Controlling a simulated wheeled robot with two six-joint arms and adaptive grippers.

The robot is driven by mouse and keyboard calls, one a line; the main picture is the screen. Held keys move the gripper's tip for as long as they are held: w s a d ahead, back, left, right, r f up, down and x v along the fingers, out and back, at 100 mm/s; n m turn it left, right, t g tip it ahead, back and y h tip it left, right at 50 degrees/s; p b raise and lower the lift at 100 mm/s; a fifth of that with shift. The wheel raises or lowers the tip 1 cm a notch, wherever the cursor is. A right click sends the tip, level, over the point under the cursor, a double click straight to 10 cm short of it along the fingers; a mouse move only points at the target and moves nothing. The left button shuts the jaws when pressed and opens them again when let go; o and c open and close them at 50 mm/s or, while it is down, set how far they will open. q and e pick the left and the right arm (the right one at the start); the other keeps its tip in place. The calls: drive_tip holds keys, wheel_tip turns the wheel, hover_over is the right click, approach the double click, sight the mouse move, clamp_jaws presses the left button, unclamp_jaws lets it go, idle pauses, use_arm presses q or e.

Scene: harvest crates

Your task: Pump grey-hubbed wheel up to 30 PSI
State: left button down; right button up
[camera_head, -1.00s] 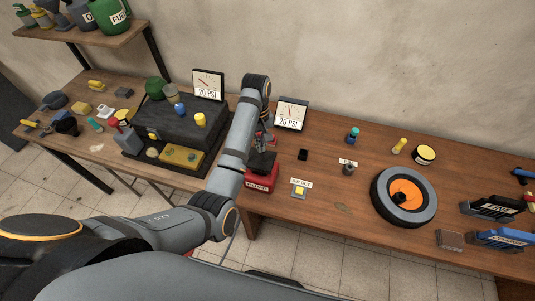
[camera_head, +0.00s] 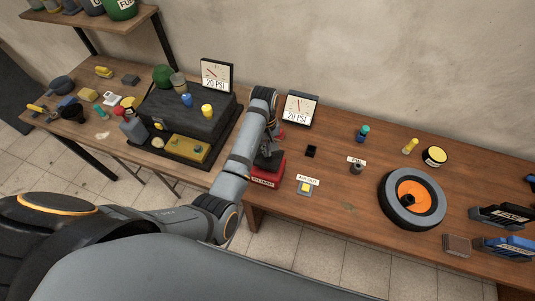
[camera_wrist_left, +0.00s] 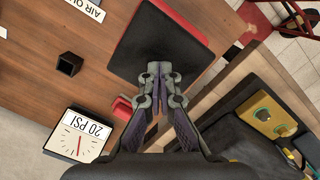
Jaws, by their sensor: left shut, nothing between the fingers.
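A wheel with a black tyre (camera_head: 388,207) and an orange hub lies flat on the bench at the right; I see no grey-hubbed wheel. A red unit (camera_head: 265,180) with a black top plate stands at the bench's front edge. In the left wrist view the black plate (camera_wrist_left: 190,48) fills the top middle. My left gripper (camera_wrist_left: 158,70) is shut and empty, its tips over or against that plate; contact is unclear. In the head view the gripper (camera_head: 269,157) is partly hidden by my arm. Two gauges, left (camera_head: 217,75) and right (camera_head: 299,107), read 20 PSI. My right gripper is not in view.
A yellow-topped "AIR OUT" pad (camera_head: 305,187) lies right of the red unit. A small black box (camera_head: 311,151) and a labelled grey post (camera_head: 356,168) stand nearby. Blue and black items crowd the far right.

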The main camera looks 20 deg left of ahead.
use_arm(q)
wheel_tip(320, 180, down, 4)
drive_tip(key=shift+s+r+b, duration=0.1)
drive_tip(key=shift+r+b, duration=0.1)
drive_tip(key=shift+b, duration=0.2)
drive_tip(key=shift+w+a+r, duration=0.15)
drive_tip(key=shift+w+r, duration=0.05)
drive_tip(key=shift+w+a+r+p, duration=0.45)
drive_tip(key=shift+w+a, duration=0.05)
drive_tip(key=shift+w, duration=0.25)
drive_tip(key=shift+w+a+f, duration=0.1)
drive_tip(key=shift+w+a, duration=0.1)
drive_tip(key=shift+w, duration=0.1)
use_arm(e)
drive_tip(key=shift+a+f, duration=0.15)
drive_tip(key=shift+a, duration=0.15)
use_arm(q)
drive_tip(key=shift+r, duration=0.3)
drive_tip(key=r, duration=0.7)
drive_tip(key=shift+w+a, duration=0.15)
drive_tip(key=shift+w, duration=0.2)
